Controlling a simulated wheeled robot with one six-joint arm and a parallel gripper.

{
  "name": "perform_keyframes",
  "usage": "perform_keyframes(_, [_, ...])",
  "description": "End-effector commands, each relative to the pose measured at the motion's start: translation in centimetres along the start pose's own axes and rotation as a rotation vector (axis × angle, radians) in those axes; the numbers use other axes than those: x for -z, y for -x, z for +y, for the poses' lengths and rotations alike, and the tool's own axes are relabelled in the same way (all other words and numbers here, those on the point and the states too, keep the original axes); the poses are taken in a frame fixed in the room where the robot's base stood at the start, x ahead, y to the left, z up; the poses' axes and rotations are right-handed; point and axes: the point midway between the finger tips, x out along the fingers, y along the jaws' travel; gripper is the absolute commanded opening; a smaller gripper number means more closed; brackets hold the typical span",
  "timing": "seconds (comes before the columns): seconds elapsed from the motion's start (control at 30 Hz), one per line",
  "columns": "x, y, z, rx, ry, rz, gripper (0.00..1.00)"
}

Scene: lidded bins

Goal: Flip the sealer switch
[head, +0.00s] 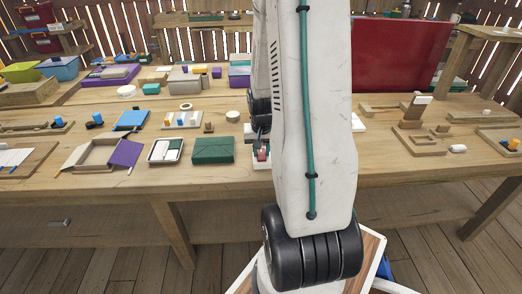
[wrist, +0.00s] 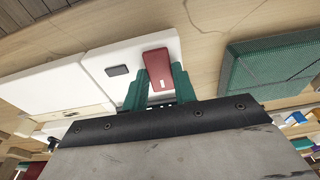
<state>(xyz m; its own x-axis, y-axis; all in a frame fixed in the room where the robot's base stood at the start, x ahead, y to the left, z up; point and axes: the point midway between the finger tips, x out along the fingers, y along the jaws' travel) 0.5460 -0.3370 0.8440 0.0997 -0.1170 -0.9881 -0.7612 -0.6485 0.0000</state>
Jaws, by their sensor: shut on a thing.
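The sealer is a white flat device (wrist: 105,62) on the wooden table, with a small dark grey patch on its top. Its switch looks like a red block (wrist: 158,62) with a small white mark, and it shows as a small red spot in the head view (head: 262,155). My gripper (wrist: 159,78) has its green fingers on either side of the red switch and is shut on it. In the head view my arm hides much of the sealer and most of the gripper.
A dark green box (head: 213,150) lies just left of the sealer. A white-and-dark tray (head: 165,150) and an open cardboard box (head: 95,152) are farther left. A large red panel (head: 400,55) stands behind on the right. Wooden pieces (head: 412,138) lie to the right.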

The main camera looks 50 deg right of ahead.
Motion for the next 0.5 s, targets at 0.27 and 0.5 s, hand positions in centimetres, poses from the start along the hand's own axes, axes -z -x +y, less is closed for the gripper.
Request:
perform_keyframes(0.27, [0.03,0.02,-0.02,0.000,0.001,0.000,0.49])
perform_keyframes(0.5, [0.05,0.73,-0.05,0.000,0.001,0.001,0.49])
